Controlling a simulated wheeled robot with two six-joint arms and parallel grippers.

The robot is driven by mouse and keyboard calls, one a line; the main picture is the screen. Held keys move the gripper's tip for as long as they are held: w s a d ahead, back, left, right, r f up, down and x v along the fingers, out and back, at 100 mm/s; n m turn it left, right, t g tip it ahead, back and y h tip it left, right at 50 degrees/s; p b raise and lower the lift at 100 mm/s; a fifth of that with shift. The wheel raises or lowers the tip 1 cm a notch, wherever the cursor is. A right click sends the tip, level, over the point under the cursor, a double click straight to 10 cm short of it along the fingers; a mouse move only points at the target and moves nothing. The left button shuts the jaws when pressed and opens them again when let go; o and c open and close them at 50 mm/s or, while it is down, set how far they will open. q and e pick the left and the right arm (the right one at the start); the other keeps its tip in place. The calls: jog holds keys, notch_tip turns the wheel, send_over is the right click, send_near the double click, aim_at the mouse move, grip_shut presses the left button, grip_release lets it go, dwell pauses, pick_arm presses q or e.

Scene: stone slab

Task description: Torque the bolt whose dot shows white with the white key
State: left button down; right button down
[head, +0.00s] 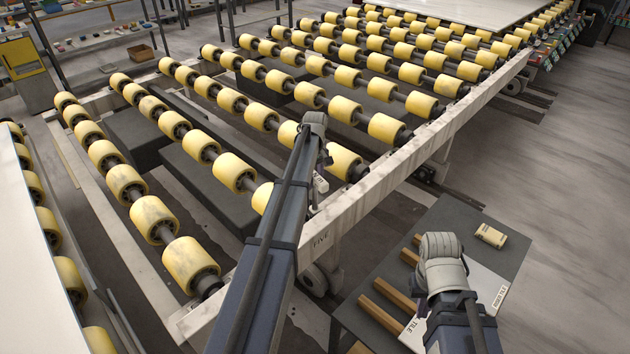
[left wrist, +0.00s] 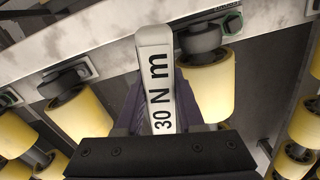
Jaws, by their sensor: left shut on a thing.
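The white key (left wrist: 155,60), marked "30 N m", is held upright between the purple fingers of my left gripper (left wrist: 157,105). In the head view a small white part of the key (head: 320,184) shows below my left wrist, beside the pale rail. My left gripper is shut on it. In the left wrist view a dark hex bolt head with a green edge (left wrist: 230,20) is on the rail at upper right, and another green-edged one (left wrist: 10,98) is at far left. No white dot is clear on either. My right gripper (head: 443,275) is over the dark table; its fingers are hidden.
A pale rail (head: 420,145) marked "FIVE" runs along the roller table with yellow rollers (head: 190,262). Open floor lies to the right.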

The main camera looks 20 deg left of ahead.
pick_arm(q)
jog(key=shift+f+b, duration=0.8)
dwell(0.4)
jog(key=m, duration=0.7)
jog(key=shift+m, duration=0.3)
jog(key=m, duration=0.7)
jog(key=shift+r+p, duration=1.8)
jog(key=shift+r, duration=0.1)
